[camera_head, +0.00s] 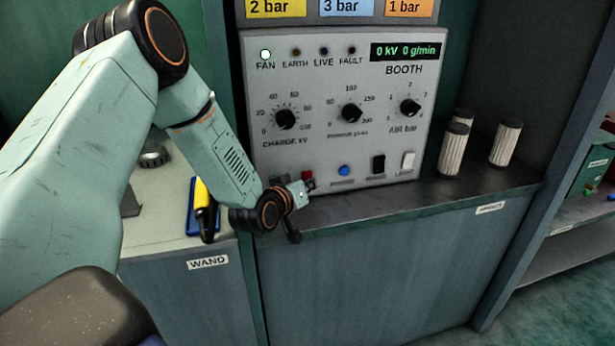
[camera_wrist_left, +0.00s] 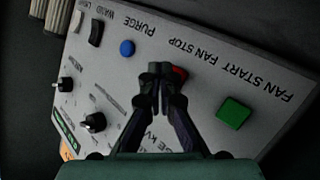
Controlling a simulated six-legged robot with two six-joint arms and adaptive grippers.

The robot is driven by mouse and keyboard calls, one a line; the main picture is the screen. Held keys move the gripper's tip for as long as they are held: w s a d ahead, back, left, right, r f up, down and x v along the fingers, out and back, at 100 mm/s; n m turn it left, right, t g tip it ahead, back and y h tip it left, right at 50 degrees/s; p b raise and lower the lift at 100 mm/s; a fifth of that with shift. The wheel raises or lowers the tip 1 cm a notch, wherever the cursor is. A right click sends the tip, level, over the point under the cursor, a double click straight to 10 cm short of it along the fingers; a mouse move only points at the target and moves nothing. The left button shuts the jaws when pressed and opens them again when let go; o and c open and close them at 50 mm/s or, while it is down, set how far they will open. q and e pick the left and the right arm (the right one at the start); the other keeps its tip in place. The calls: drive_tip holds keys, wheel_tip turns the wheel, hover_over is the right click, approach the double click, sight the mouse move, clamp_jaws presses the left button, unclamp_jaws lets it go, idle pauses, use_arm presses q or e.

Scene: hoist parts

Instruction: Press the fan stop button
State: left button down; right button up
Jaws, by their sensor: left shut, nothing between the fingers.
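The booth control panel (camera_head: 330,140) stands upright on a dark bench. Its red fan stop button (camera_head: 307,175) is low on the panel, left of a blue button. In the left wrist view the red button (camera_wrist_left: 180,73) shows just beside my fingertips and is partly hidden by them. The green fan start button (camera_wrist_left: 235,112) is clear of the fingers there. My left gripper (camera_head: 305,188) is shut and empty, with its tips close to the red button; I cannot tell whether they touch it. The FAN lamp (camera_head: 265,54) is lit. My right gripper is not in view.
A blue purge button (camera_head: 344,171), a black switch (camera_head: 378,164) and a white switch (camera_head: 408,160) sit right of the red button. Several white ribbed cylinders (camera_head: 506,143) stand on the bench at right. A yellow-handled tool (camera_head: 203,198) is at left.

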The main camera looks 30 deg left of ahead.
use_arm(q)
drive_tip(key=shift+s+d, duration=0.8)
drive_tip(key=shift+d, duration=0.2)
drive_tip(key=shift+s+d, duration=0.8)
drive_tip(key=shift+d, duration=0.15)
drive_tip(key=s+d+f+m+g+h, duration=0.1)
drive_tip(key=s+d+f+m+g, duration=0.1)
drive_tip(key=s+d+f+g, duration=0.4)
drive_tip(key=s+d+f+m+g+h, duration=0.1)
drive_tip(key=s+d+f+g, duration=0.15)
drive_tip(key=s+f, duration=0.75)
drive_tip(key=s+d+f+m+g, duration=0.1)
drive_tip(key=s+f+g, duration=0.1)
drive_tip(key=s, duration=0.9)
drive_tip(key=s+d+f+m+g, duration=0.2)
drive_tip(key=s+f+g, duration=0.1)
drive_tip(key=s, duration=0.8)
drive_tip(key=shift+s+d+f+g, duration=0.15)
drive_tip(key=shift+d+g, duration=0.15)
drive_tip(key=shift+g, duration=0.25)
drive_tip(key=shift+s, duration=0.1)
